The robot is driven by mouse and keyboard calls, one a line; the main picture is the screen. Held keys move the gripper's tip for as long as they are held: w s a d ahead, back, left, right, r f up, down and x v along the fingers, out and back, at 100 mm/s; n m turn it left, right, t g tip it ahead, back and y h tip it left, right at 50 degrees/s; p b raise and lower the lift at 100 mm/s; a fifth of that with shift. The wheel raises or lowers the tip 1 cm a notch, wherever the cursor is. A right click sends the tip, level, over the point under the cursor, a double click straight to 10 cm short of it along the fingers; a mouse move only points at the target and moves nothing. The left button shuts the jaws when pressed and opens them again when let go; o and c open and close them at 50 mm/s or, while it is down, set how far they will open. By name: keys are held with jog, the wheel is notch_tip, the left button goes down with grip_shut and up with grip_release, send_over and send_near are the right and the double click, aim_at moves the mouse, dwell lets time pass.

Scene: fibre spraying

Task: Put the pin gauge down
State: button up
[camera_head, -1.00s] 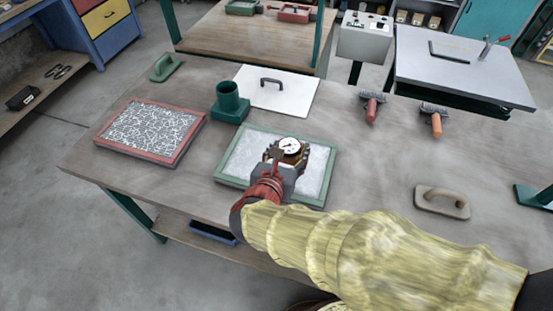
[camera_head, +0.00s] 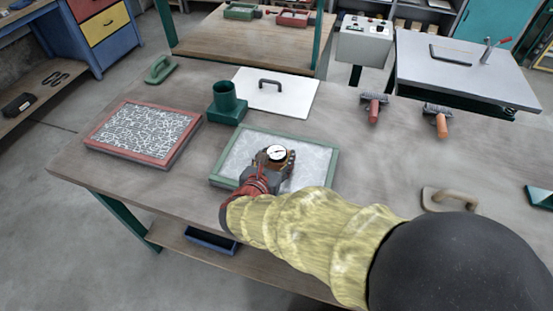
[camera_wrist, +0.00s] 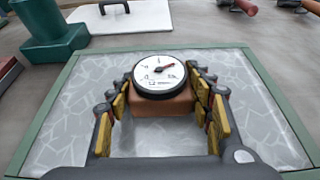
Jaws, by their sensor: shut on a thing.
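The pin gauge, with a white round dial (camera_head: 277,153) and an orange-brown body, is over the green-framed tray (camera_head: 222,170) of pale fibre mat. In the wrist view the dial (camera_wrist: 160,74) faces me, with the brown block (camera_wrist: 162,103) below it. My gripper (camera_head: 275,160) is shut on the gauge; in the wrist view its yellow-padded fingers (camera_wrist: 164,105) stand on both sides of the block. The gauge's pins and underside are hidden, so I cannot tell whether it touches the mat.
A green cup-shaped holder (camera_head: 227,103) stands behind the tray. A white plate (camera_head: 274,93) with a handle lies behind it. A red-framed tray (camera_head: 174,154) is at left. Two rollers (camera_head: 374,107) and a beige float (camera_head: 450,198) lie at right. Bare table lies between them.

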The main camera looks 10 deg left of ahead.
jog(key=shift+r, duration=0.1)
jog(key=shift+f, duration=0.2)
jog(key=o, duration=1.3)
jog(key=shift+o, duration=0.2)
jog(key=shift+r, duration=0.1)
jog(key=shift+s+r, duration=0.2)
jog(key=shift+r, duration=0.05)
jog(key=p+v, duration=0.4)
jog(key=v, duration=0.6)
jog(key=shift+s, duration=0.15)
jog(key=shift+s+r, duration=0.2)
jog(key=shift+s, duration=0.45)
